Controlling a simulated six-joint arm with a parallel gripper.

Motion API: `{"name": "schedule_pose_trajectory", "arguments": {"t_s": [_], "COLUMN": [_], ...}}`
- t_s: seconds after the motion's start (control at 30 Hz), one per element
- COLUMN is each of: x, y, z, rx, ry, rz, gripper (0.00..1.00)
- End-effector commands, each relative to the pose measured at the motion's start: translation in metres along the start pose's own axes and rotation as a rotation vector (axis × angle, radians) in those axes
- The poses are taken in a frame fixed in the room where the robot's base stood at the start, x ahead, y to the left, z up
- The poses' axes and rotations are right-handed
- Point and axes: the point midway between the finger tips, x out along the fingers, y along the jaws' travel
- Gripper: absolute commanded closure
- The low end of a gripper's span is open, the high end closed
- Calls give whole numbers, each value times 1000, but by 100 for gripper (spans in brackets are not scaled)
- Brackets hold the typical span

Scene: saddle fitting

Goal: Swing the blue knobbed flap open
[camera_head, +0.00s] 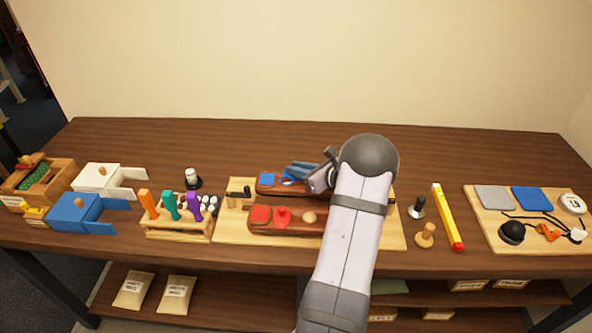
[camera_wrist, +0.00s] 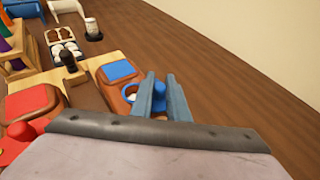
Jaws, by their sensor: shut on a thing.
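The dark red-brown block with blue parts (camera_wrist: 108,84) lies in the back row of the wooden board. It has a blue square patch (camera_wrist: 119,70) and, beside it, a blue ring-like part with a pale middle (camera_wrist: 130,95). My gripper (camera_wrist: 162,78) is over this block, with its two blue-grey fingers shut around the blue knob (camera_wrist: 160,88). Only a little of the knob shows between the fingers. In the head view my gripper (camera_head: 291,171) reaches the block from the right. The flap under the fingers is mostly hidden, so its angle cannot be told.
A similar block with red parts (camera_head: 290,226) lies in front on the wooden board (camera_head: 232,232). A dark-handled piece (camera_head: 240,194) stands left of it. Tool rack (camera_head: 180,228) and small drawers are further left. A yellow-red bar (camera_head: 447,216) is at right. The table behind is clear.

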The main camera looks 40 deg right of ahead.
Motion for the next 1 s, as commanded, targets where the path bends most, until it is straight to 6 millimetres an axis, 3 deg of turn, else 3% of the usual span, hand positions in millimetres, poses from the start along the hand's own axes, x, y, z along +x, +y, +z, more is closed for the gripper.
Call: {"name": "schedule_pose_trajectory", "arguments": {"t_s": [0.4, 0.93, 0.97, 1.0], "x": [2, 3, 3, 3], "y": [-6, -6, -6, -6], "z": [1, 2, 2, 2], "rx": [-68, -77, -77, -77], "ry": [-1, -2, -2, -2], "rz": [162, 183, 183, 183], "gripper": [100, 100, 78, 69]}}
